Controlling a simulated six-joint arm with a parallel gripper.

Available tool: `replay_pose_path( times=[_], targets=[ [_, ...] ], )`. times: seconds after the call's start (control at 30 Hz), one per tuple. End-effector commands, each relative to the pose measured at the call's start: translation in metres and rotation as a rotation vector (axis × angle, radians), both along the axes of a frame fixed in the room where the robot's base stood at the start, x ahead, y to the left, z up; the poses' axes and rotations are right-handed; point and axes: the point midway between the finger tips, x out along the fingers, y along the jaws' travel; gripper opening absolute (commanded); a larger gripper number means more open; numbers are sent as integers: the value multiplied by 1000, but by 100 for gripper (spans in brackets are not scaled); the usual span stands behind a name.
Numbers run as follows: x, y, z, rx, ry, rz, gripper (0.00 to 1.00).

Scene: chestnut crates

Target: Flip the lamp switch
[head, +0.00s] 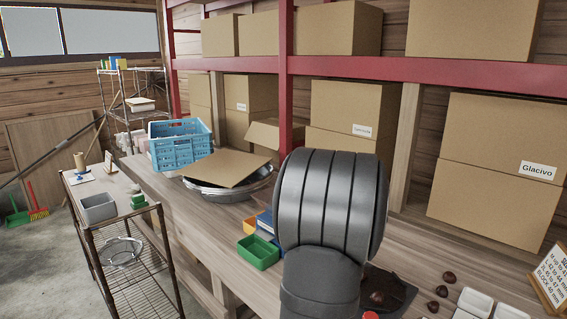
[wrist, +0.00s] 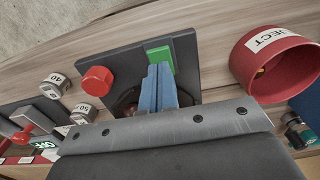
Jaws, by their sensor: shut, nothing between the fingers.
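A red lever (wrist: 22,135) on a grey base stands at the left edge of the wrist view, beside a green label that seems to read OFF; I cannot tell for sure that it is the lamp switch. My gripper (wrist: 160,72) is shut and empty, its blue fingers side by side over a dark plate (wrist: 120,60). The plate carries a red knob (wrist: 97,80) left of the fingers and a green block (wrist: 160,58) just beyond their tips. In the head view my arm hides much of this area. No lamp is clearly visible.
Weights marked 40 (wrist: 54,86) and 50 (wrist: 84,112) stand left of the plate. A red REJECT bowl (wrist: 245,65) is at right, near a small dark bottle (wrist: 297,130). Chestnuts (head: 434,306) and a green bin (head: 258,253) lie on the bench.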

Motion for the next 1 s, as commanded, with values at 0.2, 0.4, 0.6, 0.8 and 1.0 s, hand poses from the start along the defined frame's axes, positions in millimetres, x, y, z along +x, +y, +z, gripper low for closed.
replay_pose_path(
  times=[0.2, 0.4, 0.6, 0.8, 1.0],
  targets=[
    [0, 0, 0, 0, 0, 0, 0],
    [0, 0, 0, 0, 0, 0, 0],
    [0, 0, -1, 0, 0, 0, 0],
    [0, 0, -4, 0, 0, 0, 0],
    [0, 0, -7, 1, 1, 0, 0]
  ],
)
